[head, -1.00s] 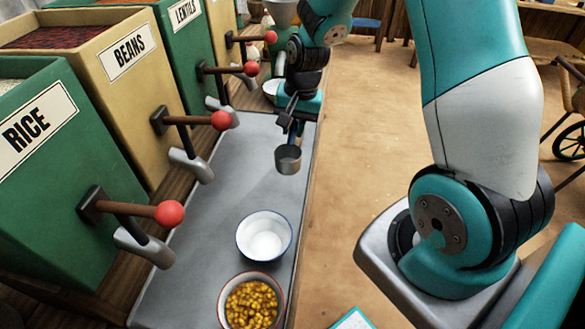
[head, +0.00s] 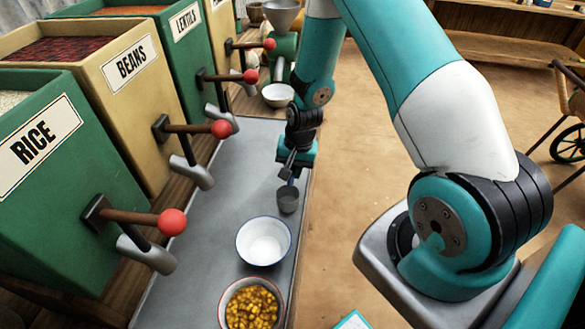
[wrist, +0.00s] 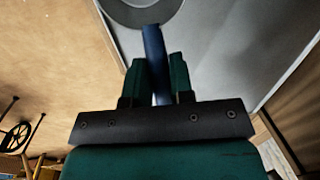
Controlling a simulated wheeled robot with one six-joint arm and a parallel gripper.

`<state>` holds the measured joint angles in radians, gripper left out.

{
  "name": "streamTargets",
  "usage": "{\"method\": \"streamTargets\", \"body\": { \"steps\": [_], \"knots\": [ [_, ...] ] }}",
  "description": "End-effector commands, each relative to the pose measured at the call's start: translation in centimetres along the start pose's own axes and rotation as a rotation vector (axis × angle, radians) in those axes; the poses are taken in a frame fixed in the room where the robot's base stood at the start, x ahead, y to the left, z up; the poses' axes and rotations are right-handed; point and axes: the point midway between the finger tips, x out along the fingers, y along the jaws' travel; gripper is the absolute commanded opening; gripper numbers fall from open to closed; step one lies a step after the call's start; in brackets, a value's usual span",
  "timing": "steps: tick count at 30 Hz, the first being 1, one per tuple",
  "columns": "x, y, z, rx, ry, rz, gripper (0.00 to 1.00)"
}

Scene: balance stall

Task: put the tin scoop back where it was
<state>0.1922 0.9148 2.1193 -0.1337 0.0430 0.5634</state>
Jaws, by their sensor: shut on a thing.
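The tin scoop (head: 288,201) is a small grey cup with a blue handle. It is at the right part of the grey counter, just beyond the white bowl; I cannot tell whether it touches the counter. My gripper (head: 288,172) is shut on its handle. In the wrist view the blue handle (wrist: 154,55) runs between the two green fingers of my gripper (wrist: 160,75), and part of the cup (wrist: 145,12) shows at the top edge.
An empty white bowl (head: 264,241) and a bowl of yellow kernels (head: 251,304) stand nearer on the grey counter (head: 205,240). Bins with red-knobbed levers (head: 172,222) line the left. Another white bowl (head: 278,95) and a green grinder (head: 283,47) stand farther back.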

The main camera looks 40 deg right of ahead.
Motion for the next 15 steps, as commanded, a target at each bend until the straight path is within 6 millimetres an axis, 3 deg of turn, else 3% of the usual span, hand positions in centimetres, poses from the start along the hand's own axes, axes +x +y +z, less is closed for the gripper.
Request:
{"method": "streamTargets", "body": {
  "steps": [3, 4, 7, 15],
  "knots": [
    [0.41, 0.07, 0.0, 0.0, 0.0, 0.0, 0.0],
    [0.32, 0.05, 0.0, 0.0, 0.0, 0.0, 0.26],
    [0.26, 0.04, 0.0, 0.0, 0.0, 0.0, 0.47],
    [0.12, 0.02, 0.0, 0.0, 0.0, 0.0, 0.47]
  ]
}}
